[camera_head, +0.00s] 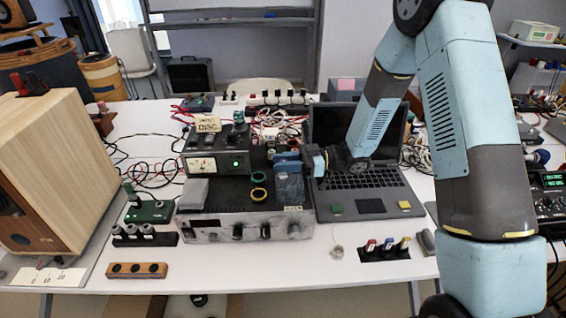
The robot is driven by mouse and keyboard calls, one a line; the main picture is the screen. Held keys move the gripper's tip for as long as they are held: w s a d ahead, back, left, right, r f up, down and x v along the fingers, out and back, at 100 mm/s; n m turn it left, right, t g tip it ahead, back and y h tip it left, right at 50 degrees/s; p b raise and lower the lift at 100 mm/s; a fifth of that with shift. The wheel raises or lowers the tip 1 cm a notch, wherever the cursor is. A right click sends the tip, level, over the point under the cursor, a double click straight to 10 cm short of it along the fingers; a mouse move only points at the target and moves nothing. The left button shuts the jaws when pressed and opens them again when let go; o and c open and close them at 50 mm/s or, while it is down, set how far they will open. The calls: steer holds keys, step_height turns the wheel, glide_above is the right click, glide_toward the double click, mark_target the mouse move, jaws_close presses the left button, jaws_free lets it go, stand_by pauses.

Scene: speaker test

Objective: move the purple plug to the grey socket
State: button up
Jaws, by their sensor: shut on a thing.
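My gripper (290,182) points down over the black top of the silver amplifier (210,229), near its right side. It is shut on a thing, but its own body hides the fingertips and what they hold. I cannot make out the purple plug. A blue ring (258,177) and a yellow ring (258,194) show on the black top just left of my gripper. I cannot pick out the grey socket; part of the top behind my gripper is hidden.
An open laptop (371,206) stands right of the amplifier, under my forearm. A black holder (372,254) with red, blue and yellow plugs is at the front right. A wooden three-hole block (158,270) lies front left, near a large wooden speaker (75,160). A meter box (217,164) stands behind.

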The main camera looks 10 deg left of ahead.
steer(key=shift+f, duration=0.35)
steer(key=o, duration=1)
steer(key=shift+r, duration=0.15)
